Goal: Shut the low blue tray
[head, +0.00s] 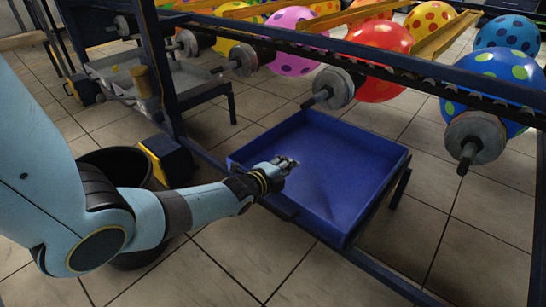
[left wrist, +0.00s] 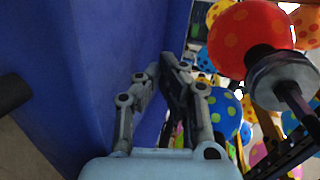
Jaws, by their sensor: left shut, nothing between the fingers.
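The low blue tray (head: 345,180) is empty and sits under the dark machine frame, jutting out toward me past the frame's upper rail. My left gripper (head: 288,162) is over the tray's near left side, its fingers above or against the near wall; I cannot tell whether they touch. The left wrist view shows the shut, empty fingers (left wrist: 172,68) close beside a blue wall of the tray (left wrist: 75,50). My left forearm hides part of the tray's near left edge. My right gripper is not in view.
Spotted balloons (head: 380,50) hang behind the rail, with grey rollers (head: 333,88) along it. A black bin (head: 115,165) stands left, partly behind my arm. A lower blue bar (head: 375,270) runs in front of the tray. The tiled floor at front is clear.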

